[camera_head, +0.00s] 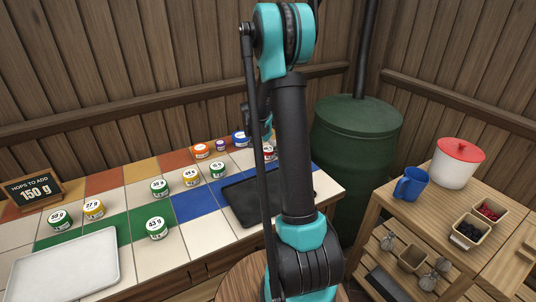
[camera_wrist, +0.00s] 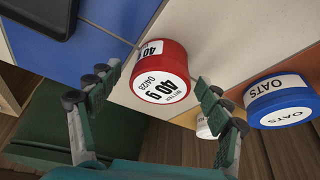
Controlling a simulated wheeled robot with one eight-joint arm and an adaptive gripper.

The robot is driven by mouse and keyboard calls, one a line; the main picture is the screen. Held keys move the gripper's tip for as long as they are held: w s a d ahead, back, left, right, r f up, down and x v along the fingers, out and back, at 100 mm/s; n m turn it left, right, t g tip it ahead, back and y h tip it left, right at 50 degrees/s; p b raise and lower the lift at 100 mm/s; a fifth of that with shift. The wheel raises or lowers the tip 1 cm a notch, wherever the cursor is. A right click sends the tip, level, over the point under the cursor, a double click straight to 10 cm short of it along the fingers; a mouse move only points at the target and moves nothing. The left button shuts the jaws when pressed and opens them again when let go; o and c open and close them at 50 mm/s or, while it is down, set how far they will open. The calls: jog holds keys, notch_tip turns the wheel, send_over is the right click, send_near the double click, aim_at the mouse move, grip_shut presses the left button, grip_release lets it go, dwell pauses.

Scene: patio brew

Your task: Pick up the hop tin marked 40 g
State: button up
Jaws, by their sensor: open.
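The hop tin marked 40 g (camera_wrist: 160,72) is red with a white label, and stands on pale tiles in the wrist view. My gripper (camera_wrist: 156,82) is open, with one finger to each side of this tin. I cannot tell whether either finger touches it. In the head view a red tin (camera_head: 269,152) shows partly behind my arm, at the back right of the tiled table. My gripper is mostly hidden behind the arm there.
A blue tin labelled OATS (camera_wrist: 282,100) stands just right of my right finger. A small pale tin (camera_wrist: 203,128) is partly hidden behind that finger. A dark tray (camera_head: 243,203) lies in front. Several other tins, such as a green 43 g one (camera_head: 156,228), stand left.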

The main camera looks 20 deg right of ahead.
jog(key=c, duration=1.2)
jog(key=shift+r, duration=0.1)
jog(key=shift+c, duration=0.2)
